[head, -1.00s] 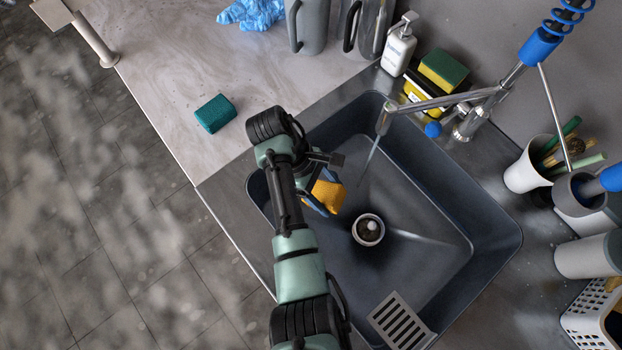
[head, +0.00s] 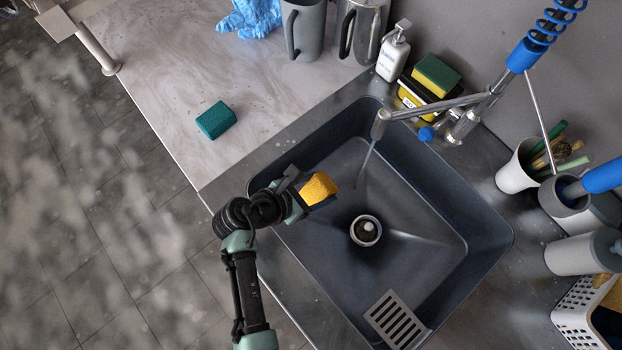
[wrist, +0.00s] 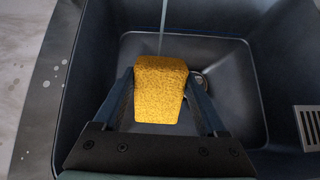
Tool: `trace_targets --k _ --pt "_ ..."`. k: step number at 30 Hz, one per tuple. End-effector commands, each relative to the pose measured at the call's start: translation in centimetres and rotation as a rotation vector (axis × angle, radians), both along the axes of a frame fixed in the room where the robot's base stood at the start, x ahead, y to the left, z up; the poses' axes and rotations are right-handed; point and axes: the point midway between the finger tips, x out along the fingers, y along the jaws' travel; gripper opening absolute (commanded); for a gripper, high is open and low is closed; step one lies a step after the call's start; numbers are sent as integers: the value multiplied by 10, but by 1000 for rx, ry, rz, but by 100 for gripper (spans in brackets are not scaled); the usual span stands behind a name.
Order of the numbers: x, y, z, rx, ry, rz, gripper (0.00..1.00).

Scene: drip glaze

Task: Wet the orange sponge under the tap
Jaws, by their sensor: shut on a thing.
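The orange sponge (head: 320,188) is held in my gripper (head: 308,194) over the left part of the dark sink basin (head: 420,275). In the wrist view the sponge (wrist: 160,88) sits between the two fingers, which are shut on its sides. The tap (head: 381,123) hangs over the basin, up and right of the sponge. A thin stream of water (head: 365,165) falls from it. In the head view the stream is to the right of the sponge, apart from it. In the wrist view the stream (wrist: 163,28) shows just beyond the sponge's far edge; contact cannot be told.
A teal sponge (head: 216,120) lies on the counter at left. A soap bottle (head: 393,52) and a green-yellow sponge (head: 437,74) stand behind the tap. A drain (head: 366,231) and a slotted plate (head: 397,320) are in the sink. Cups and a white basket (head: 580,315) line the right side.

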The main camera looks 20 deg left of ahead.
Motion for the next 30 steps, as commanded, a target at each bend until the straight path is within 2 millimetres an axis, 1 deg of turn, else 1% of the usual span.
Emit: trace_targets --k 1,22,25,30 --pt "5 -4 -4 1 -2 -3 30" --pt "60 -46 -18 1 -2 -3 30" --pt "68 -52 -16 1 -2 -3 30" --pt "80 -61 -19 1 -1 -2 30"
